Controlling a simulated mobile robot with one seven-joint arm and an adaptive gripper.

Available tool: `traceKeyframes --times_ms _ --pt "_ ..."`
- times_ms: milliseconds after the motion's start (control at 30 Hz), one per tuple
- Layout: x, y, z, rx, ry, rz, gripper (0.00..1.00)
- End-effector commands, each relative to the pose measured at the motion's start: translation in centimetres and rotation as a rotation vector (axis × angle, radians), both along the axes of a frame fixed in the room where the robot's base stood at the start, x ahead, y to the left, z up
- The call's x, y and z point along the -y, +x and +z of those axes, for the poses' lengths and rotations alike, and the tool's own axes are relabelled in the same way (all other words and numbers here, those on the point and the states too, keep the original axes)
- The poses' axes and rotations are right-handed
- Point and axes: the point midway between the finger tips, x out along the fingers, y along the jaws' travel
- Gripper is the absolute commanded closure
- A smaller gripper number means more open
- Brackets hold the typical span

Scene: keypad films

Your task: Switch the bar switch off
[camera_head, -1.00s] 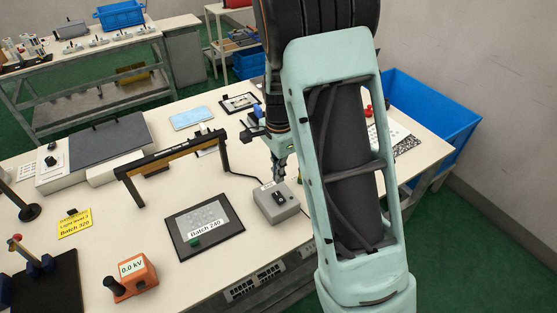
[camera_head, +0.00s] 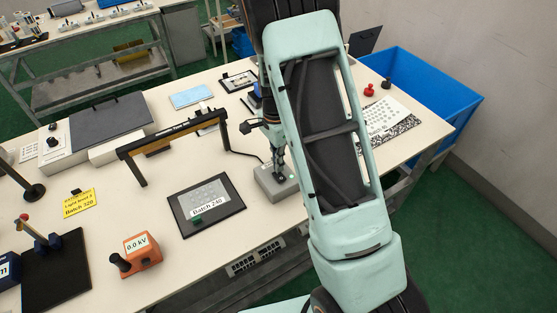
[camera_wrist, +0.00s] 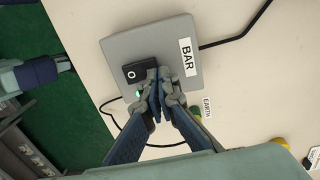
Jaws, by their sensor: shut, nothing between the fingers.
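The bar switch is a grey box (camera_wrist: 155,48) with a white BAR label (camera_wrist: 187,58) in the wrist view. Its black rocker (camera_wrist: 132,72) shows an O mark on its left part; the right end is hidden by my fingers. A small green light shows beside the rocker. My gripper (camera_wrist: 160,76) is shut and empty, its fingertips over the rocker's right end. I cannot tell whether they touch it. In the head view the box (camera_head: 264,186) sits near the bench's front edge, with my gripper (camera_head: 281,175) pointing down at its top.
A black lamp bar on legs (camera_head: 172,140) and a Batch 240 framed plate (camera_head: 233,202) stand left of the box. An orange 0.0 kV meter (camera_head: 143,252) is further left. In the wrist view, a dark cable (camera_wrist: 238,36) leaves the box and an EARTH label (camera_wrist: 207,108) lies nearby.

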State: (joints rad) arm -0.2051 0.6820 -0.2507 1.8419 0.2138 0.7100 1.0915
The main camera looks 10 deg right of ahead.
Motion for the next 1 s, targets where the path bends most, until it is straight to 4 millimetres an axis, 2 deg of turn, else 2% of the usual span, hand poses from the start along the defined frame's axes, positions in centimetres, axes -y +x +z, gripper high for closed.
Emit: traceKeyframes --times_ms 1000 --pt "0.5 -1.3 0.8 -0.005 -0.002 -0.001 1.0"
